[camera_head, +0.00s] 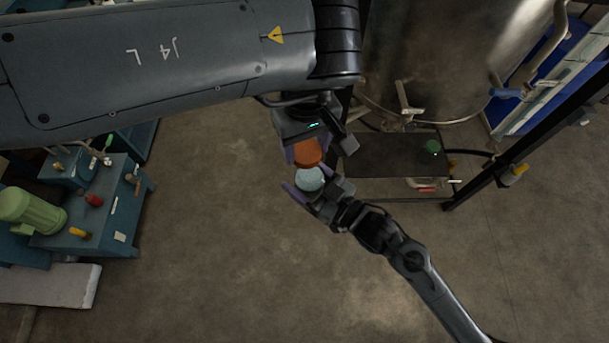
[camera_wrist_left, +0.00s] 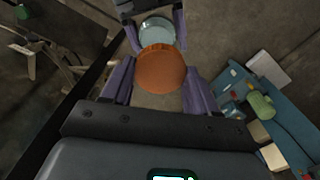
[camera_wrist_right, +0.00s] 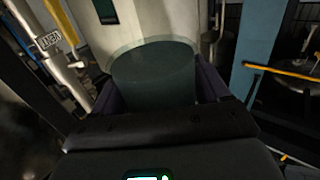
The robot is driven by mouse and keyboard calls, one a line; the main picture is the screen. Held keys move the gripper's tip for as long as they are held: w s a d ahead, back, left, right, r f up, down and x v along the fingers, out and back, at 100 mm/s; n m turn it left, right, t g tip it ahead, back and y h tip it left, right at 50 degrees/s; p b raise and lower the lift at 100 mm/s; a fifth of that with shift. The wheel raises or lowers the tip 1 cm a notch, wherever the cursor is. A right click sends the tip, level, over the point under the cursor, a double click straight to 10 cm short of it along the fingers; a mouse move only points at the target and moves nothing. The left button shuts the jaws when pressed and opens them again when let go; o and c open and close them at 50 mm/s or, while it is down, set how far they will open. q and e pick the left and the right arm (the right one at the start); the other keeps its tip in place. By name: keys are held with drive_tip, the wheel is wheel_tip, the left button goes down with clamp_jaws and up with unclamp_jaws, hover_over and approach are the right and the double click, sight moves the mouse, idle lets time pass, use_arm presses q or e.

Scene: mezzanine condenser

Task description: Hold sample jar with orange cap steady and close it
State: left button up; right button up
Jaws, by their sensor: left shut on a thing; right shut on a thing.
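The orange cap (camera_head: 307,152) is held between the fingers of my left gripper (camera_head: 309,150), which is shut on it. It shows as an orange disc in the left wrist view (camera_wrist_left: 160,72). The sample jar (camera_head: 309,180) is pale, see-through and round, and my right gripper (camera_head: 313,187) is shut around its sides. The jar fills the middle of the right wrist view (camera_wrist_right: 155,75), with no cap visible on its top. In the head view the cap is just above the jar in the picture; in the left wrist view it overlaps the jar's near edge. Contact between them cannot be told.
A large metal vessel (camera_head: 445,50) stands at the upper right, with a dark platform (camera_head: 385,165) below it. A green motor (camera_head: 30,211) and blue equipment (camera_head: 95,215) stand at the left. The concrete floor (camera_head: 210,270) is clear.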

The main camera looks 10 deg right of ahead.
sight(310, 170)
use_arm(q)
drive_tip(key=shift+s+d+r+m, duration=0.3)
drive_tip(key=shift+d+r+m, duration=0.1)
drive_tip(key=shift+m, duration=0.4)
drive_tip(key=shift+f, duration=0.1)
drive_tip(key=shift+f, duration=1.95)
drive_tip(key=shift+f, duration=0.1)
drive_tip(key=shift+f, duration=0.75)
drive_tip(key=shift+f, duration=0.55)
drive_tip(key=o, duration=0.6)
use_arm(e)
clamp_jaws()
use_arm(q)
drive_tip(key=o, duration=0.4)
